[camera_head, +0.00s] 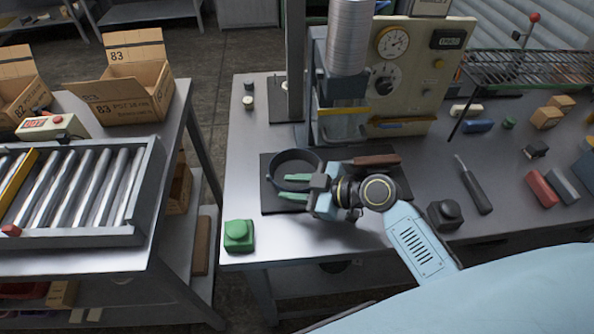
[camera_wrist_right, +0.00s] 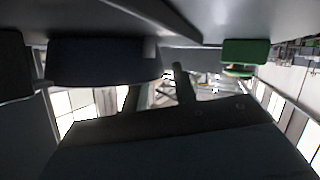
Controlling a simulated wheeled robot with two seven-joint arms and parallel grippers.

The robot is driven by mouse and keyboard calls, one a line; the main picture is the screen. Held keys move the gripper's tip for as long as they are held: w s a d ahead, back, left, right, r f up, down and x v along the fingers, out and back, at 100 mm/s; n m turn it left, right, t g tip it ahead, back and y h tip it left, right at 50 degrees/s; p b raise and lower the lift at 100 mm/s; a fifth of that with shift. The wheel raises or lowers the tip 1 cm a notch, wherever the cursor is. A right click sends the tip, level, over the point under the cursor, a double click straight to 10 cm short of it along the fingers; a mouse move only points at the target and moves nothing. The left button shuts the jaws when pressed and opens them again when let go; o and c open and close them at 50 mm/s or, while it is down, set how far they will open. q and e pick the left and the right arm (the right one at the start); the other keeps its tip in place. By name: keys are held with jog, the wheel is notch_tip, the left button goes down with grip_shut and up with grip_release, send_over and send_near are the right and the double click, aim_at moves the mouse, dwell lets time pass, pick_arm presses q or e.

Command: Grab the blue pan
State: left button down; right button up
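The pan (camera_head: 297,158) is round and dark, and stands on a black mat (camera_head: 272,204) under the machine on the table. A brown handle-like bar (camera_head: 377,161) lies to its right; I cannot tell whether it joins the pan. My right gripper (camera_head: 292,187) has green fingers that point left, at the front edge of the pan. The fingers are apart, with nothing seen between them. In the right wrist view a dark blue body (camera_wrist_right: 100,62), likely the pan, shows beside the fingers (camera_wrist_right: 156,90). Contact with it cannot be made out. My left gripper is not in view.
A green button box (camera_head: 239,236) stands at the table's front left corner. The machine (camera_head: 420,70) rises behind the pan. A black block (camera_head: 445,214) and a dark tool (camera_head: 473,185) lie at the right. A roller conveyor (camera_head: 80,190) and cardboard boxes (camera_head: 130,85) are at the left.

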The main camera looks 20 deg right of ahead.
jog(key=shift+w+a+f, duration=0.1)
jog(key=shift+w+a, duration=0.05)
grip_shut()
dwell(0.4)
